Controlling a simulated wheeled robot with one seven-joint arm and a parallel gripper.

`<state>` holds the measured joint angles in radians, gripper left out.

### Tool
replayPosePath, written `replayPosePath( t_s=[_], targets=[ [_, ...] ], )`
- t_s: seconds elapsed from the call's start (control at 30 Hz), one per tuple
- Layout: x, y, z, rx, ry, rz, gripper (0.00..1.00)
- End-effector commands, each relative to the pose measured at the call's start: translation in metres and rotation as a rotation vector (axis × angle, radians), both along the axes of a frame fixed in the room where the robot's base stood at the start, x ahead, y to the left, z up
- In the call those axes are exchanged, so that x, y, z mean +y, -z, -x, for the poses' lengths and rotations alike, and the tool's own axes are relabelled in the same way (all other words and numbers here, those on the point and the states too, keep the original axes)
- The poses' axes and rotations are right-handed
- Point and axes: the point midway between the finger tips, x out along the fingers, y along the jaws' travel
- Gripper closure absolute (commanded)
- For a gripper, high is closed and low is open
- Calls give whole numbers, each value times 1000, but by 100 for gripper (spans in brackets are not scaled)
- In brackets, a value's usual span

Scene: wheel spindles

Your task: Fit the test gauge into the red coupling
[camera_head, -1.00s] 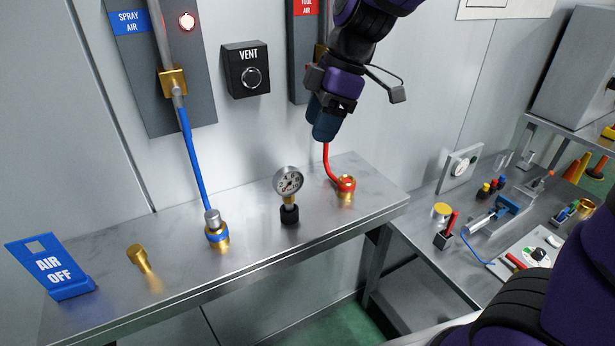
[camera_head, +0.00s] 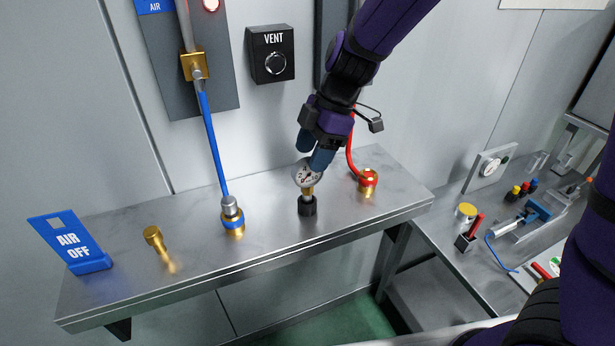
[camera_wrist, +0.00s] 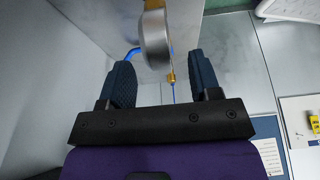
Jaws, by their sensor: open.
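The test gauge (camera_head: 308,174) has a round white dial and a brass stem, and stands upright in a black holder (camera_head: 307,207) on the steel shelf. My gripper (camera_head: 318,158) is open just above and around the dial. In the wrist view the gauge (camera_wrist: 155,40) shows edge-on between the two spread fingers of my gripper (camera_wrist: 162,85), with a gap on both sides. The red coupling (camera_head: 368,182), with brass below it, stands on the shelf to the right of the gauge, with a red hose (camera_head: 353,155) rising behind it. The coupling's opening is too small to make out.
A blue coupling (camera_head: 232,216) with a plug and blue hose (camera_head: 212,145) stands left of the gauge. The VENT box (camera_head: 271,54) is on the wall. A lower bench with tools is at right.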

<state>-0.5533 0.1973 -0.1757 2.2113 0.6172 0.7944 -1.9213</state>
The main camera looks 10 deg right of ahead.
Motion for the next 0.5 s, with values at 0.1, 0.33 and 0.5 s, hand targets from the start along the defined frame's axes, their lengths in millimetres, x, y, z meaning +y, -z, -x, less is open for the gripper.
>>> replayPosePath(
  t_s=[0.1,0.33,0.5],
  targets=[
    [8,17,2,5,-2,3,43],
    [17,39,3,1,1,1,43],
    [18,42,3,0,0,1,43]
  ],
)
